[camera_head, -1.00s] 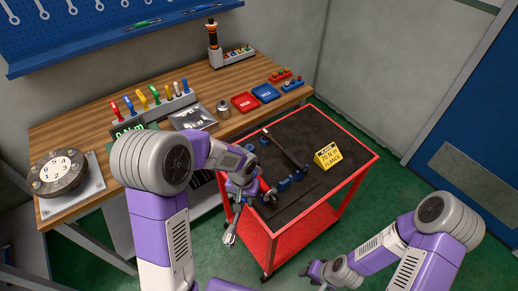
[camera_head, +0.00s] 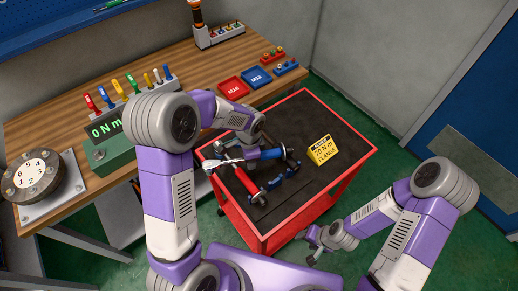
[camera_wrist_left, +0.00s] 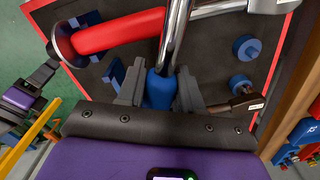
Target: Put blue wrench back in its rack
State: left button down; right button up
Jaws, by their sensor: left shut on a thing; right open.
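My left gripper (camera_head: 256,146) is shut on the blue handle of the blue wrench (camera_head: 270,154), over the left part of the red cart. In the left wrist view the blue handle (camera_wrist_left: 160,90) sits between both fingers, with the silver shaft running up and away. In the head view the silver ratchet head (camera_head: 211,164) points left past the cart's edge. A red-handled wrench (camera_head: 246,182) lies below it; its red handle also shows in the left wrist view (camera_wrist_left: 115,32). Blue supports (camera_head: 275,184) stand on the cart nearby. My right gripper (camera_head: 314,250) is open and empty, low in front of the cart.
The cart (camera_head: 346,182) has a dark top and red rim. A yellow "70 N m FLANGE" sign (camera_head: 323,150) stands on its right. The wooden bench (camera_head: 190,82) behind holds red and blue trays, a screwdriver rack and a green "0 Nm" display (camera_head: 107,128).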

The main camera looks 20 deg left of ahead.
pick_arm(q)
jog(key=m, duration=0.2)
jog(key=w+m, duration=0.1)
jog(key=m, duration=0.1)
jog(key=d+m, duration=0.1)
jog(key=m, duration=0.1)
jog(key=shift+w+r, duration=0.2)
jog(key=shift+w, duration=0.15)
jog(key=m, duration=0.2)
jog(key=w+m, duration=0.1)
jog(key=m, duration=0.2)
jog(key=w+d+m, duration=0.1)
jog(key=m, duration=0.1)
jog(key=shift+p, duration=0.35)
jog(key=shift+r, duration=0.1)
jog(key=shift+f+b, duration=0.5)
jog(key=shift+f, duration=0.7)
